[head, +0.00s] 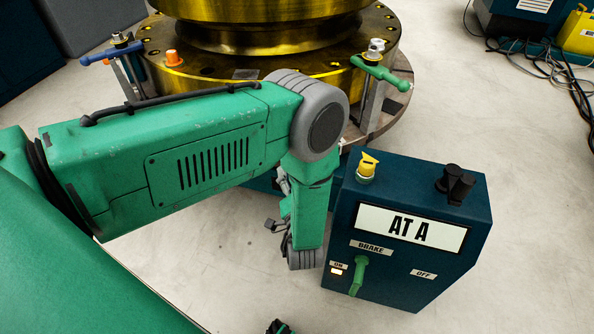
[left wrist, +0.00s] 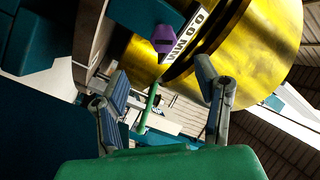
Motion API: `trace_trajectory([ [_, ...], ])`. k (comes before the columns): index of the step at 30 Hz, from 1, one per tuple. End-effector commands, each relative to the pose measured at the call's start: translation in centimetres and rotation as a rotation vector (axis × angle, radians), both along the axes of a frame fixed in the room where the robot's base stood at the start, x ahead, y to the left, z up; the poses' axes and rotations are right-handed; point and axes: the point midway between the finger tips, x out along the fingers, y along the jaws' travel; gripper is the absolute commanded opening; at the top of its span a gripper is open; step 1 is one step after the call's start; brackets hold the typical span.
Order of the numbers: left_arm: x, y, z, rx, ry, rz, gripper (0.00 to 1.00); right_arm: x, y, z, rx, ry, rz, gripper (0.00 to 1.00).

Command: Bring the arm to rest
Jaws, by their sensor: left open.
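My left arm (head: 200,150) is green and comes in from the left in the head view. It bends at a grey joint (head: 322,125) and runs down beside the dark blue control box. Its gripper cannot be made out in the head view. In the left wrist view my left gripper (left wrist: 160,72) is open, its two fingers wide apart. A green bar (left wrist: 150,103) shows between the fingers; I cannot tell its distance, and no contact is visible. My right gripper is not in view.
A brass flanged cylinder (head: 270,60) stands behind my arm, with a green-handled clamp (head: 380,73) and a blue-handled clamp (head: 110,52). Cables lie at right.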

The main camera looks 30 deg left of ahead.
Motion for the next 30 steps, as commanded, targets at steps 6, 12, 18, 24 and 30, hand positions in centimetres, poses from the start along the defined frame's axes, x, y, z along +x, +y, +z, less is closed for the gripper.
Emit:
trace_trajectory([
  [6, 0.0, 0.0, 0.0, 0.0, 0.001, -0.001, 0.57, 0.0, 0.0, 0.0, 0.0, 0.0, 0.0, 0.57],
  [12, -0.8, 0.9, 0.6, -0.152, 0.124, -0.089, 0.57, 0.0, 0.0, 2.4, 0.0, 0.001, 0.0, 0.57],
  [18, -10.4, 0.9, 1.8, -0.61, 0.572, -0.155, 0.57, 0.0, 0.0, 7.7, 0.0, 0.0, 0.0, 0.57],
  [24, -22.8, -0.4, 5.4, -0.906, 0.954, -0.043, 0.57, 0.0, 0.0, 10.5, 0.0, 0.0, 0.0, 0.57],
  [30, -28.5, -1.1, 8.0, -1.004, 1.118, 0.034, 0.57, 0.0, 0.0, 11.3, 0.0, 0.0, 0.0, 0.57],
])
